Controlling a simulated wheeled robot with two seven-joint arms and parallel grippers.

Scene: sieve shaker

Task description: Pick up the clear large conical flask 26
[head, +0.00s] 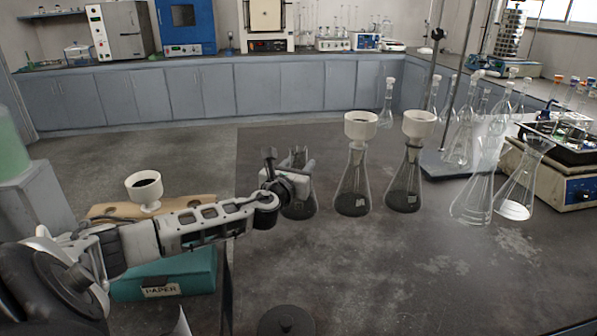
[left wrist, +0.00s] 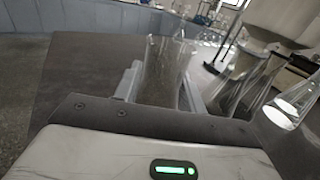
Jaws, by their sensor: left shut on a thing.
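A clear conical flask (head: 301,208) stands on the dark bench behind my left gripper, with much of its body hidden by the gripper. My left gripper (head: 298,172) is shut on its upper part. In the left wrist view the clear flask (left wrist: 166,68) sits between the fingers of the left gripper (left wrist: 165,90). I cannot read a number on it. Two more conical flasks, a middle one (head: 352,190) and a right one (head: 405,188), stand just to the right with white funnels in their necks. My right gripper is not in view.
Large clear flasks (head: 478,190) stand further right, before a device (head: 555,180) with a blue panel. A retort stand (head: 450,120) is behind them. A white funnel (head: 145,190) on a wooden board and a teal paper box (head: 165,272) lie left. The front bench is mostly clear.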

